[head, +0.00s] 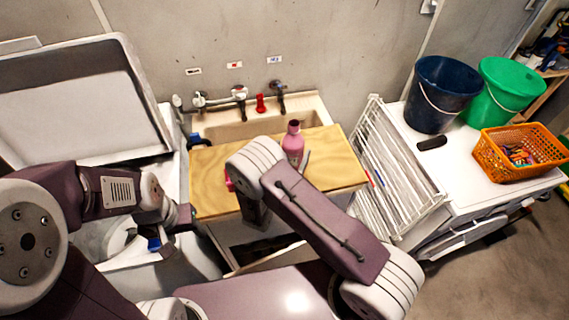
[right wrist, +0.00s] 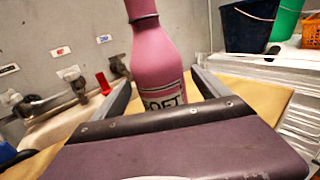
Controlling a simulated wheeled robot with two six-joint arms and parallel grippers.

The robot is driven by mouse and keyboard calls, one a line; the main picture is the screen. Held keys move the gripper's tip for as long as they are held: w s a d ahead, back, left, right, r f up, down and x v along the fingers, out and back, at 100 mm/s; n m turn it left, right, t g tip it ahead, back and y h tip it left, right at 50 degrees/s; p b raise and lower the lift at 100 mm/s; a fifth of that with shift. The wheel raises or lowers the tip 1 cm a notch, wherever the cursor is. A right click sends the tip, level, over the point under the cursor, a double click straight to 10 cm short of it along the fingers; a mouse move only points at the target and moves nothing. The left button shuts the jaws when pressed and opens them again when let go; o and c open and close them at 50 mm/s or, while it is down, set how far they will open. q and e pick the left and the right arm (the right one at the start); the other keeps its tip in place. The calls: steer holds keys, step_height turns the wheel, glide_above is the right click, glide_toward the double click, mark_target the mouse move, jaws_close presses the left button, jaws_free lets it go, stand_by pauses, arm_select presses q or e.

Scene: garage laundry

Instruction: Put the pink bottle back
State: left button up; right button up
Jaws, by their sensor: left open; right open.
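The pink bottle (head: 293,143) stands upright on the wooden board (head: 215,165) over the sink; its dark-capped top shows in the head view. In the right wrist view the bottle (right wrist: 158,60) fills the middle, between the fingers of my open right gripper (right wrist: 160,90). In the head view my right gripper (head: 300,161) is at the bottle, mostly hidden by my arm. My left gripper (head: 186,217) is open at the left, over the washer, away from the bottle.
The sink (head: 226,132) with taps lies behind the board. A small pink-red thing (head: 229,180) is partly hidden by my right arm. A white drying rack (head: 385,170), dark blue bucket (head: 440,95), green bucket (head: 503,90) and orange basket (head: 520,150) stand to the right.

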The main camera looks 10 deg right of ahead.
steer(key=b+v, duration=0.1)
steer(key=v, duration=0.8)
steer(key=shift+s+a, duration=0.25)
steer(key=shift+s, duration=0.05)
steer(key=s+d+m+g+h, duration=0.2)
steer(key=s+d+m+g, duration=0.8)
steer(key=d+m+g, duration=0.4)
steer(key=s+d+f+m+g+y, duration=0.1)
steer(key=s+m+g+y, duration=0.25)
steer(key=s, duration=0.25)
steer(key=w+a+r+m+t+y, duration=0.1)
steer(key=a+m+y, duration=0.5)
steer(key=m, duration=0.6)
steer(key=r+t+y, duration=0.1)
steer(key=t+y, duration=0.1)
steer(key=shift+w+t+y, duration=0.3)
steer(key=shift+t+y, duration=0.05)
steer(key=shift+d+f, duration=0.1)
